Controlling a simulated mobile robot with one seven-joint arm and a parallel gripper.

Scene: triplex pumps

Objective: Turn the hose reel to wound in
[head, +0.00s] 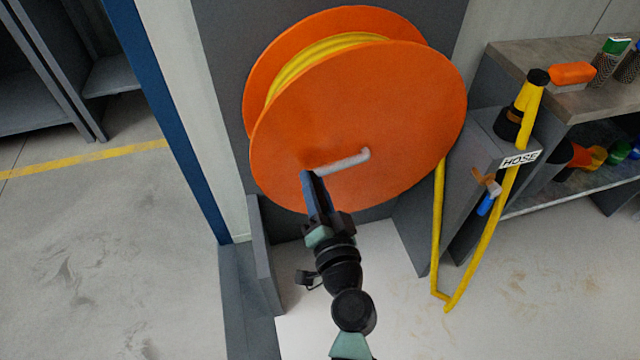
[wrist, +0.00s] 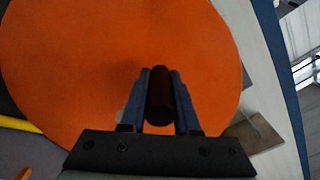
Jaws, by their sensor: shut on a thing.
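The hose reel (head: 375,115) is a large orange drum with yellow hose (head: 322,60) wound between its discs. A grey crank arm (head: 342,163) lies across its front disc, nearly level. My gripper (head: 309,180) is at the left end of the crank. In the wrist view, my gripper (wrist: 160,80) is shut on a dark cylindrical crank handle (wrist: 159,100), with the orange disc (wrist: 90,60) behind it. In the head view the gripper hides the handle. A length of yellow hose (head: 437,225) hangs from the reel's right side in a loop near the floor.
The hose runs up to a yellow nozzle (head: 530,95) in a grey holder with a "HOSE" label (head: 519,159). A workbench (head: 500,55) with brushes and bottles stands at the right. A blue post (head: 165,110) is at the left, with open floor (head: 100,250) beyond it.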

